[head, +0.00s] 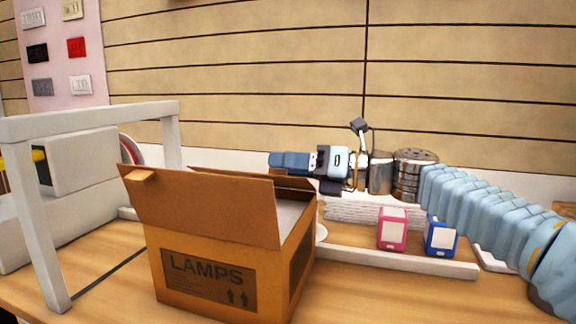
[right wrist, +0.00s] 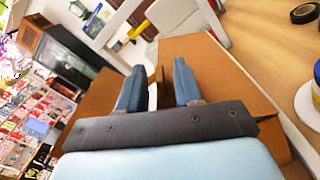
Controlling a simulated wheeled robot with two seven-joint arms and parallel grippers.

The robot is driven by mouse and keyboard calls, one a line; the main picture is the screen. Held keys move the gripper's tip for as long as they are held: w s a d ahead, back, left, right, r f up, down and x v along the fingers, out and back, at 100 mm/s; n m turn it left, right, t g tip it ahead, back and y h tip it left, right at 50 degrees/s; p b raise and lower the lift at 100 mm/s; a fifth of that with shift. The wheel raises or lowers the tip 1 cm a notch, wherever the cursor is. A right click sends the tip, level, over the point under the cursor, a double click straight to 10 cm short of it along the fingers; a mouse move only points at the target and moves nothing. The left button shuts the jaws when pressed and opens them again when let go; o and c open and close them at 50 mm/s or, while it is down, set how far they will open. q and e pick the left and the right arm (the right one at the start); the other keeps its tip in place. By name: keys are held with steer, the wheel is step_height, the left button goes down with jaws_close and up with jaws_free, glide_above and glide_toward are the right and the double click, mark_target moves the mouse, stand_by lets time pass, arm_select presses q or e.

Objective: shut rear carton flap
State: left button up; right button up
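The brown carton (head: 213,275) marked LAMPS stands on the table. Its near flap (head: 205,205) stands up and tilts toward me, hiding most of the opening. A brown strip shows behind it at the far rim; I cannot tell how far the rear flap is raised. My right gripper (head: 272,161) is above the carton's far right side, fingers pointing left. In the right wrist view its fingers (right wrist: 158,85) are apart with nothing between them. A wide brown panel (right wrist: 232,85), seemingly the rear flap, lies right of and below the fingers. My left gripper is not in view.
A white frame (head: 45,215) stands left of the carton. A pink box (head: 392,229) and a blue box (head: 441,239) stand at right behind a white rail (head: 400,262). A dark tape roll (right wrist: 305,13) lies on the table.

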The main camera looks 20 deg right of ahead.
mark_target(285, 177)
jaws_close()
stand_by(0.5)
steer(key=shift+s+a+f+n+b, duration=0.25)
steer(key=shift+s+f+n+b, duration=0.15)
steer(key=shift+f+n, duration=0.3)
steer(key=shift+s+a+f+n+b, duration=0.3)
steer(key=shift+f+n+b, duration=0.25)
steer(key=shift+n, duration=0.25)
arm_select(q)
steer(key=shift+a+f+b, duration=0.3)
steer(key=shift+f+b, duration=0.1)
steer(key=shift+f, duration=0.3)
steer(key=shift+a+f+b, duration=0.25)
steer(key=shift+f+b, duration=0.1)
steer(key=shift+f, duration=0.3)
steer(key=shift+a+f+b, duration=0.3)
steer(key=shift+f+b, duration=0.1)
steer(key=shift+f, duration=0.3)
arm_select(e)
steer(key=shift+s+a+f+n, duration=0.15)
steer(key=shift+s+f+n, duration=0.05)
steer(key=shift+f+n, duration=0.55)
steer(key=shift+s+a+f+n, duration=0.1)
steer(key=shift+s+f+n, duration=0.1)
steer(key=shift+f+n, duration=0.5)
steer(key=shift+r+n, duration=0.15)
steer(key=shift+n, duration=0.1)
jaws_free()
steer(key=shift+s, duration=0.1)
